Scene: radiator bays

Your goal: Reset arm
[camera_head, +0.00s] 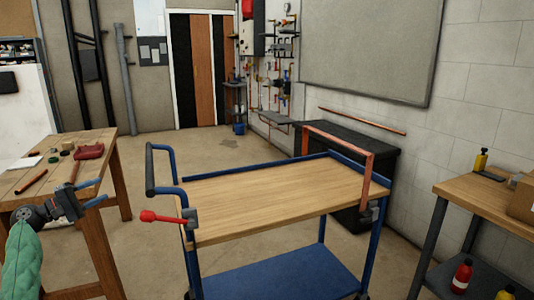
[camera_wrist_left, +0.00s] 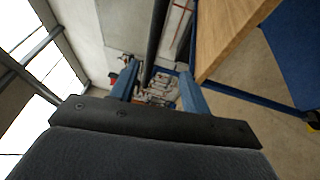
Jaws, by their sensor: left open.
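My left arm comes in from the left in the head view. Its gripper (camera_head: 92,194) is open, with blue fingers apart and nothing between them. It hangs beside the wooden workbench, left of the trolley. In the left wrist view the two blue fingers of this gripper (camera_wrist_left: 160,90) are spread, with only the far wall and its pipework beyond them. My right gripper is not in view.
A wood-topped blue trolley (camera_head: 285,194) stands in the middle, with a red-handled lever (camera_head: 160,217) at its near left corner. A workbench (camera_head: 105,145) stands left, a side table (camera_head: 480,190) right. Bare floor (camera_head: 200,150) lies behind the trolley.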

